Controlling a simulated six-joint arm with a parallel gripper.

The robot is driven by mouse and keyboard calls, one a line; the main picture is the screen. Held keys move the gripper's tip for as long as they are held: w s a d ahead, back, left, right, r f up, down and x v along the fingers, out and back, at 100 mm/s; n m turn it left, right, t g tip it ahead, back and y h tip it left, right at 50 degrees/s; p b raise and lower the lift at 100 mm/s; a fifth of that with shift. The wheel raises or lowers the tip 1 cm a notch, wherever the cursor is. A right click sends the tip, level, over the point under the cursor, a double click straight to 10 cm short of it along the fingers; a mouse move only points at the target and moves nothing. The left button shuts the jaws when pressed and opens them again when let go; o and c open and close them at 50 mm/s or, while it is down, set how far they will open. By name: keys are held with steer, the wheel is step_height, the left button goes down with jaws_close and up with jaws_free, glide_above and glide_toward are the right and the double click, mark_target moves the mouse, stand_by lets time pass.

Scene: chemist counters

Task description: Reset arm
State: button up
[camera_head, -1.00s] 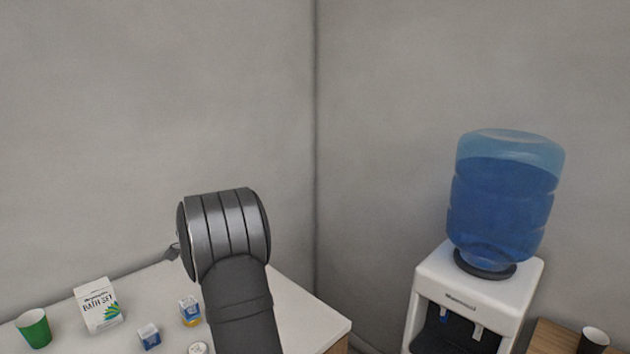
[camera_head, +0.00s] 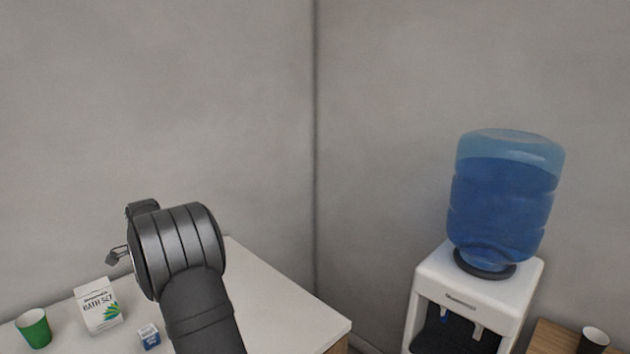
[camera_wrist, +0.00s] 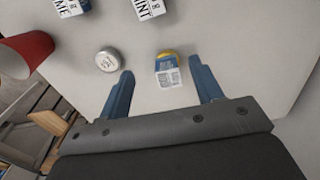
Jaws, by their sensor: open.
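My gripper (camera_wrist: 163,90) shows in the wrist view with its two blue fingers spread apart, open and empty, above the white counter. A small blue and white box with a yellow part (camera_wrist: 168,72) lies on the counter, in the picture between the fingertips and apart from them. In the head view my arm rises over the white counter (camera_head: 285,310); a small dark part of its end (camera_head: 117,255) shows at its left, but the fingers cannot be made out there.
A green cup (camera_head: 35,328), a white bath set box (camera_head: 98,306) and a small blue box (camera_head: 149,336) stand left on the counter. The wrist view shows a round white-topped container (camera_wrist: 108,60) and a red cup (camera_wrist: 25,50). A water dispenser (camera_head: 475,295) stands right. The counter's right part is clear.

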steer(key=s+a+f, duration=0.2)
steer(key=s+a, duration=0.2)
steer(key=a, duration=0.4)
steer(key=s+a+f, duration=0.3)
steer(key=s+a, duration=0.1)
steer(key=a, duration=0.3)
steer(key=s+a+f, duration=0.3)
steer(key=s+a, duration=0.1)
steer(key=a, duration=0.4)
steer(key=shift+s+a, duration=0.3)
steer(key=shift+o, duration=0.4)
